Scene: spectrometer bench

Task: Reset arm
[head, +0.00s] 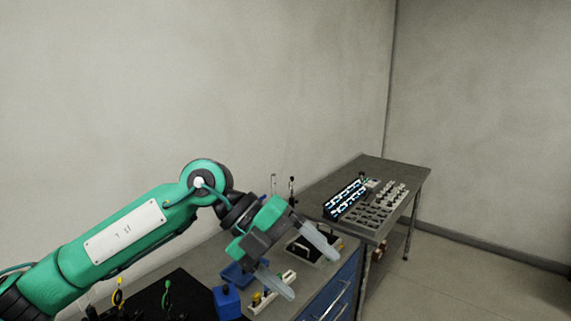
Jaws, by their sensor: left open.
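My left arm comes in from the left in the head view, over the near bench. Its gripper (297,267) is open, with two pale fingers spread wide and nothing seen between them. The fingers point down and to the right, over the bench's right part. My right gripper is not in view.
Below the arm are a blue box (227,302), a black mat (190,295) and a tray (328,245) partly hidden by a finger. A grey side table (400,172) holds a lit device (346,198) and a rack (378,207). Open floor lies right.

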